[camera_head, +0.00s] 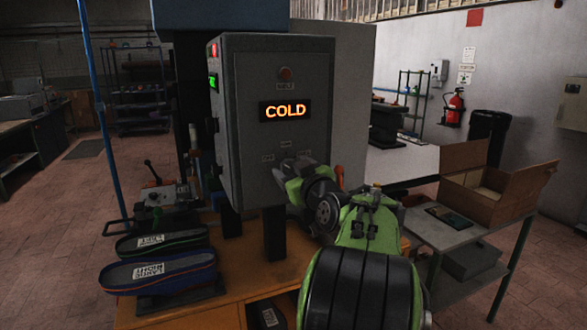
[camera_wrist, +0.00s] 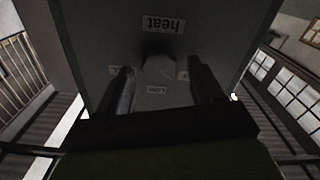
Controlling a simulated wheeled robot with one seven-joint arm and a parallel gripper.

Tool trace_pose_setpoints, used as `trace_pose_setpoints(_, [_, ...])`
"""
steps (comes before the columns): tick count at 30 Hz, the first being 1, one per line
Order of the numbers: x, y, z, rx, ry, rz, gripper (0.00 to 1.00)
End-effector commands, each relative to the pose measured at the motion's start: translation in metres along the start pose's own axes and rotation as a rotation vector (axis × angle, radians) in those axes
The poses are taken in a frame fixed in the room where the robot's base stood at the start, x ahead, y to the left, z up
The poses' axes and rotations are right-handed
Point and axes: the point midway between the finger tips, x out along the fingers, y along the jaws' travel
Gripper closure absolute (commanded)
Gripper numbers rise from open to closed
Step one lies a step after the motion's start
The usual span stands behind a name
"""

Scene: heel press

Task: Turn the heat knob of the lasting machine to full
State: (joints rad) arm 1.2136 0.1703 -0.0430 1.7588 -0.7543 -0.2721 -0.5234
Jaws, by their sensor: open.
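The lasting machine's grey control box (camera_head: 243,130) stands on the orange bench, with an orange "COLD" display (camera_head: 285,111) on its front. The heat knob is hidden behind my arm in the head view. In the wrist view an upside-down "heat" label (camera_wrist: 163,25) shows on the panel. Below it is a dim, greyish knob shape (camera_wrist: 158,68) with small labels around it, one reading "LOW" (camera_wrist: 157,90). My gripper (camera_wrist: 160,66) is open, with one finger on each side of the knob. I cannot tell whether either finger touches it.
Two shoe lasts (camera_head: 160,271) labelled left and right lie on the bench at the left. A side table (camera_head: 455,238) at the right holds an open cardboard box (camera_head: 490,195) and a dark flat device. A blue pole (camera_head: 97,100) stands left of the machine.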

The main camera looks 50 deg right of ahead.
Motion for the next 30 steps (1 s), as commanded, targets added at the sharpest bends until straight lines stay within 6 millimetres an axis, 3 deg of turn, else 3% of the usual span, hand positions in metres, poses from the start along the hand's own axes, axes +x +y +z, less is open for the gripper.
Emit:
trace_pose_setpoints(7, [0.0008, 0.0000, 0.0005, 0.000, 0.000, 0.000, 0.37])
trace_pose_setpoints(18, [0.0004, 0.0001, 0.0006, 0.000, -0.001, 0.000, 0.90])
trace_pose_setpoints(30, [0.0005, 0.0001, 0.0010, 0.095, -0.002, 0.000, 0.90])
